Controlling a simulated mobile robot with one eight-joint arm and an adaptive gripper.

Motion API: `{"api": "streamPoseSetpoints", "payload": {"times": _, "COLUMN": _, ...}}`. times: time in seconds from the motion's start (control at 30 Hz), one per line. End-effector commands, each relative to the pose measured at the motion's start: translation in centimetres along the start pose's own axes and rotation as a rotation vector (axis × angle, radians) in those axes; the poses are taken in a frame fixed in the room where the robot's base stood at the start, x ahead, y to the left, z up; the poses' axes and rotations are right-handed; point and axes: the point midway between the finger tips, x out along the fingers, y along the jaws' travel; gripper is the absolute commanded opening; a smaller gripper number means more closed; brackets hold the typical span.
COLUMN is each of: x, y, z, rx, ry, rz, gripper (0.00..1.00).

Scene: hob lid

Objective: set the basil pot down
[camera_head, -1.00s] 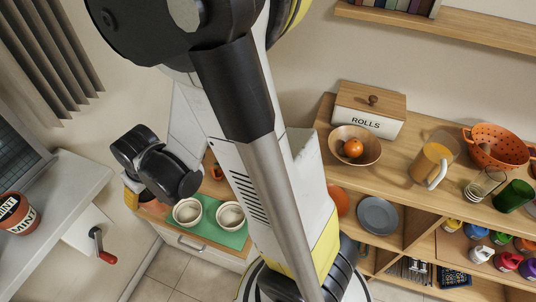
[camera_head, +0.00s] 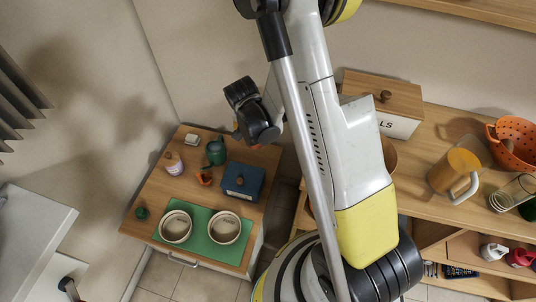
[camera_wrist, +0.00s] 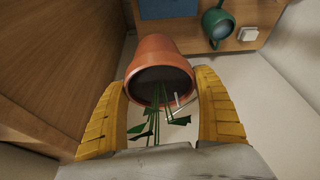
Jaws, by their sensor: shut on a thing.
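The basil pot is a terracotta pot (camera_wrist: 160,52) in the wrist view, its dark open mouth towards the camera. A few green stems and leaves (camera_wrist: 158,122) stick out of the mouth. The yellow fingers of my gripper (camera_wrist: 160,82) stand on either side of the pot, shut on it. Beyond it show a blue box, a green watering can and a small white block. In the head view my dark wrist (camera_head: 252,110) is above and behind the low wooden cabinet; the pot cannot be made out there.
The low cabinet top (camera_head: 143,218) bears a green mat (camera_head: 199,251) with two bowls, a blue box (camera_head: 243,182), a green watering can (camera_head: 216,151) and small items. The taller shelf on the right holds a bread box (camera_head: 382,98), a jug (camera_head: 455,172) and an orange colander (camera_head: 515,143).

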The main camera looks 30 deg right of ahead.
Motion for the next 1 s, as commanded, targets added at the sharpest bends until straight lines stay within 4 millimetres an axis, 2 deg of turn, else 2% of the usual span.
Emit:
{"api": "streamPoseSetpoints", "payload": {"times": 0.03, "x": 2.4, "y": 0.5, "z": -0.2, "rx": 0.078, "ry": 0.001, "rz": 0.031, "gripper": 0.38}}
{"api": "streamPoseSetpoints", "payload": {"times": 0.3, "x": 12.4, "y": 4.2, "z": -0.4, "rx": 0.521, "ry": 0.012, "rz": 0.210, "gripper": 0.38}}
{"api": "streamPoseSetpoints", "payload": {"times": 0.4, "x": 15.2, "y": 5.5, "z": -0.1, "rx": 0.652, "ry": 0.017, "rz": 0.263, "gripper": 0.38}}
{"api": "streamPoseSetpoints", "payload": {"times": 0.5, "x": 17.2, "y": 6.5, "z": 0.3, "rx": 0.748, "ry": 0.022, "rz": 0.303, "gripper": 0.38}}
{"api": "streamPoseSetpoints", "payload": {"times": 0.63, "x": 18.5, "y": 7.2, "z": 0.6, "rx": 0.816, "ry": 0.028, "rz": 0.331, "gripper": 0.38}}
{"api": "streamPoseSetpoints", "payload": {"times": 0.77, "x": 19.8, "y": 6.2, "z": 0.2, "rx": 0.835, "ry": 0.030, "rz": 0.339, "gripper": 0.38}}
{"api": "streamPoseSetpoints", "payload": {"times": 1.0, "x": 24.6, "y": 1.2, "z": -1.2, "rx": 0.832, "ry": 0.030, "rz": 0.338, "gripper": 0.38}}
